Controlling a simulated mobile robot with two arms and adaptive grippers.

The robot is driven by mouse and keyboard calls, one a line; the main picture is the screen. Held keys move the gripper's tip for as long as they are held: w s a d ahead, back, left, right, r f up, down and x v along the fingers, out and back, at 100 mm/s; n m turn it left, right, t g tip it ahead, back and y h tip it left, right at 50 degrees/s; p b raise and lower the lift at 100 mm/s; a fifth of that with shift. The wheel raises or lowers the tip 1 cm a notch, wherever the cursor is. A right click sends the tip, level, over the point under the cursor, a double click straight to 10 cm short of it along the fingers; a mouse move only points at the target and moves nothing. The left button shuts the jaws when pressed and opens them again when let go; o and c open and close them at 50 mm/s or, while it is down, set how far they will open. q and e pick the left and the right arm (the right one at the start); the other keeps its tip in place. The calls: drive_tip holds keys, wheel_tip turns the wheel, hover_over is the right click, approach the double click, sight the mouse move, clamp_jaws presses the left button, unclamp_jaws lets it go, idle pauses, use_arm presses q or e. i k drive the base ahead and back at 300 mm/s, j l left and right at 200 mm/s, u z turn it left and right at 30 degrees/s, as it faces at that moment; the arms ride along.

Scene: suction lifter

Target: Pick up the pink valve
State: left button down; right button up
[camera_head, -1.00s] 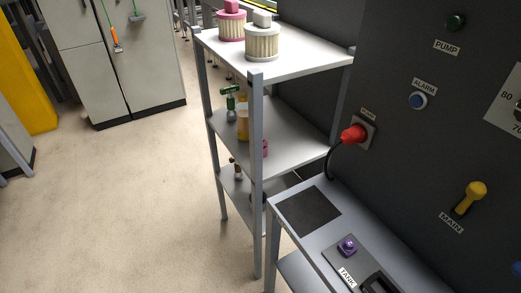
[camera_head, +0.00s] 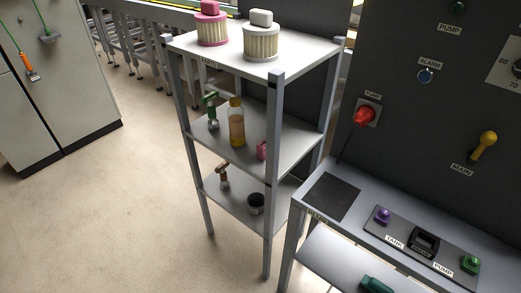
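A small pink object (camera_head: 262,150) sits on the middle shelf of the grey rack, partly hidden behind the front post; it may be the pink valve, but its shape is hard to tell. A brownish-pink valve-like piece (camera_head: 223,175) stands on the rack's lower shelf at the left. Neither of my grippers is in view.
The rack's top shelf (camera_head: 290,66) holds a pink-capped filter (camera_head: 211,25) and a white-capped filter (camera_head: 261,38). A green-topped item (camera_head: 212,112) and an amber bottle (camera_head: 236,122) share the middle shelf. Floor is clear at left.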

sight(260, 147)
drive_tip(key=k+j+z, duration=0.1)
drive_tip(key=j+z, duration=0.25)
drive_tip(key=j, duration=0.25)
drive_tip(key=j+z, duration=0.1)
drive_tip(key=z, duration=0.25)
drive_tip(key=i+j+z, duration=0.1)
drive_tip(key=z, duration=0.3)
drive_tip(key=j+z, duration=0.2)
drive_tip(key=z, duration=0.15)
drive_tip(key=j+z, duration=0.3)
drive_tip(key=j, duration=0.35)
drive_tip(key=j+z, duration=0.3)
drive_tip(key=j, duration=0.35)
drive_tip(key=k+j+z, duration=0.15)
drive_tip(key=j+z, duration=0.15)
drive_tip(key=j, duration=0.35)
